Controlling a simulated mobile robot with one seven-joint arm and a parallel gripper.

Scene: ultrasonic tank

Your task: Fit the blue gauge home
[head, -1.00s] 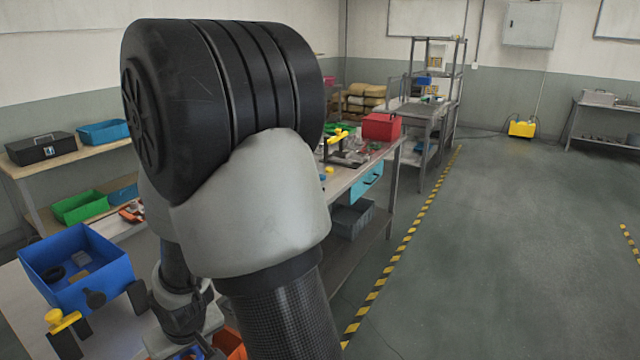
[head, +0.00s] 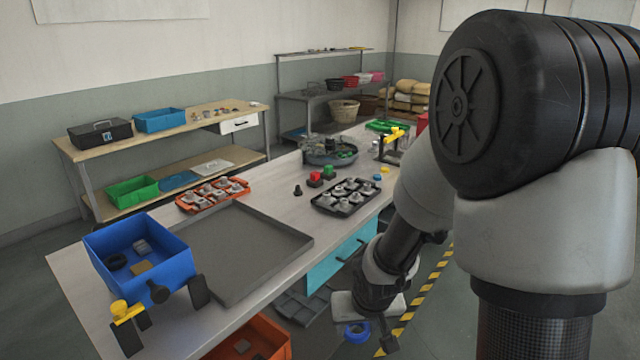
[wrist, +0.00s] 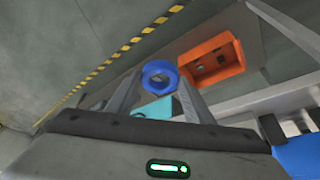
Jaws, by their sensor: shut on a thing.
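The blue gauge is a short ring with a round hole. In the wrist view the blue gauge (wrist: 159,88) sits between the two finger ends of my gripper (wrist: 160,80), which is shut on it. In the head view the blue gauge (head: 347,331) shows at the bottom, held by my gripper (head: 366,332) off the bench's front edge, over the floor side. My arm hides part of the bench's right end. I cannot tell which spot is the gauge's home.
A blue bin (head: 100,263), a flat grey tray (head: 235,290), a black tray of metal parts (head: 325,207) and an orange tray (head: 183,207) are on the bench. Red (head: 315,181) and green (head: 328,171) pieces stand behind. An orange bin (wrist: 232,62) is low by the bench.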

